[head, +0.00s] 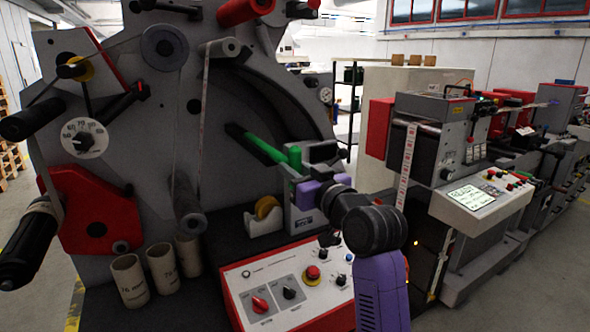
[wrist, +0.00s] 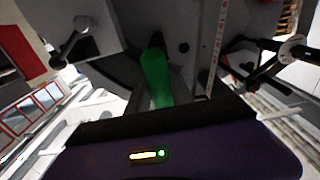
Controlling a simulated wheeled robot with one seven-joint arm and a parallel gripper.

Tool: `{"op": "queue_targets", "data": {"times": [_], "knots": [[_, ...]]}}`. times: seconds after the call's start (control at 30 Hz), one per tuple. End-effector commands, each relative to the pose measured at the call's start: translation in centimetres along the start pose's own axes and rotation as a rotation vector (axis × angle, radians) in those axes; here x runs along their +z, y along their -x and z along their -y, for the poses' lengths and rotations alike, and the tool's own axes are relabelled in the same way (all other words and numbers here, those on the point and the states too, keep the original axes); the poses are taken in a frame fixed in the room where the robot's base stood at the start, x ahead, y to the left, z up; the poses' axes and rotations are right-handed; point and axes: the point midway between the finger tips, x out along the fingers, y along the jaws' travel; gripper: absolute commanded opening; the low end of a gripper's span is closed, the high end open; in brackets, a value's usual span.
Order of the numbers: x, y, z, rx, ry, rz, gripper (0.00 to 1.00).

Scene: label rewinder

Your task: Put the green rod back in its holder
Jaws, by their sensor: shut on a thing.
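The green rod (head: 262,148) is in my gripper (head: 291,163), in front of the grey machine face in the head view. It slants up and left from the jaws to a dark far end near the machine's recess. A short upright green piece shows at its near end. In the wrist view the rod (wrist: 156,80) runs away from the black jaws (wrist: 160,112) to a dark tip over the grey machine. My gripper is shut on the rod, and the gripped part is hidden. I cannot tell whether the dark end touches the machine. I cannot clearly identify the holder.
A yellow tape roll (head: 267,208) in a white dispenser and several cardboard cores (head: 161,270) stand on the dark ledge. A control panel (head: 285,285) with knobs lies below my arm. Rollers (head: 188,205) and a paper web are left of the rod.

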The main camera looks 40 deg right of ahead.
Motion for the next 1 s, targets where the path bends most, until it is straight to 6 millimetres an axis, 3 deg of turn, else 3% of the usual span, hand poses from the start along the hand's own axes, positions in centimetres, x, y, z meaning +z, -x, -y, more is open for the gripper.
{"op": "queue_targets", "data": {"times": [0.03,0.13,0.53,1.0], "knots": [[-0.1,0.0,0.0,0.000,0.000,-0.002,0.32],[-0.1,0.0,0.0,0.000,0.000,-0.002,0.52],[0.1,0.6,0.0,0.001,0.000,0.000,0.52],[0.1,7.2,-0.1,0.001,0.000,-0.001,0.52]]}}
